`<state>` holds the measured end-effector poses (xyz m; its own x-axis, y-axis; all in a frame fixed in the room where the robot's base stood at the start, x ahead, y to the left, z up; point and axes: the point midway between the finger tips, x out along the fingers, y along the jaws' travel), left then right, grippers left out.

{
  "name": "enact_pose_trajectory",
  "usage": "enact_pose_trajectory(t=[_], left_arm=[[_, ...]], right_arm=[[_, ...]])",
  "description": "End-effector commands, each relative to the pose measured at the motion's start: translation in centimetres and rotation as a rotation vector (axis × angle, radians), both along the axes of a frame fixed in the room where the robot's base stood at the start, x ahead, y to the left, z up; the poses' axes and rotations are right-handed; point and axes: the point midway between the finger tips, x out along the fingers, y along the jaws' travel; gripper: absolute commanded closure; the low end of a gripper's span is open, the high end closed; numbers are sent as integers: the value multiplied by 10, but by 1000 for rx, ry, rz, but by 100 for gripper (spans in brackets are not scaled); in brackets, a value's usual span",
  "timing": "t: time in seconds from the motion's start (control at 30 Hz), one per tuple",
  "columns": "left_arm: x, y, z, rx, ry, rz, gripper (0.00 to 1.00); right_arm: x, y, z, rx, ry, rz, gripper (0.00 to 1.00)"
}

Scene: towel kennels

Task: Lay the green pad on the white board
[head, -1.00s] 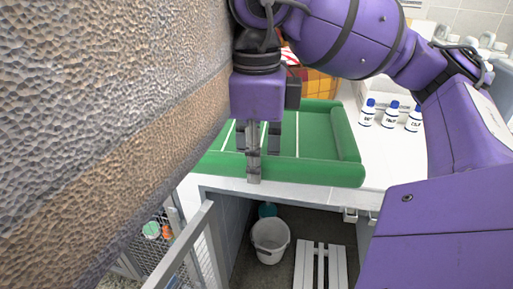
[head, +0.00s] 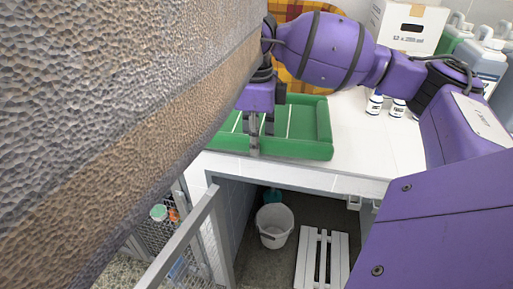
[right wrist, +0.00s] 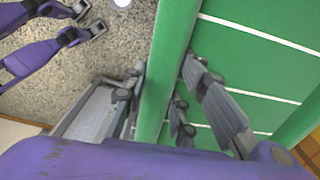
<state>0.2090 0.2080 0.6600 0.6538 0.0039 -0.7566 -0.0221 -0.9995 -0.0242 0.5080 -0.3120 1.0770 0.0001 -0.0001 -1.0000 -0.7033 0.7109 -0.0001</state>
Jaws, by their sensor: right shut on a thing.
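The green pad (head: 299,147) has raised padded edges and white stripes. It is over the left part of a white top (head: 365,150), probably the white board; I cannot tell whether it rests flat or hangs just above. My right gripper (head: 254,142) is shut on the pad's near padded edge, with one finger outside and one inside. In the right wrist view the fingers (right wrist: 163,72) straddle the green edge (right wrist: 168,75). The pad's left part is hidden behind a rough wall. My left gripper is not in view.
The rough brown-grey wall (head: 90,120) fills the left. White bottles (head: 374,104) with blue caps, a box (head: 410,25) and jugs stand at the right and back. Below are a bucket (head: 274,226), a white slatted rack (head: 322,258) and an open metal gate (head: 190,245).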

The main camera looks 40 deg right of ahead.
Motion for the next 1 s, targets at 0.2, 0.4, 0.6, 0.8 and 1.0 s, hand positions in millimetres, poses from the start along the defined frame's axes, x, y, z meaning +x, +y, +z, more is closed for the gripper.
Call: enact_pose_trajectory(t=[0.2,0.4,0.6,0.8,1.0], left_arm=[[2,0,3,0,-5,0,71],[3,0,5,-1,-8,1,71],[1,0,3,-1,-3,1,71],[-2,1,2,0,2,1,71],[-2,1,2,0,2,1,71]], right_arm=[[6,-4,-20,0,3,0,100],[7,-4,-35,-1,-2,0,100],[7,-4,-37,-1,-1,1,100],[6,-4,-38,0,0,0,55],[6,-4,-37,0,0,0,55]])
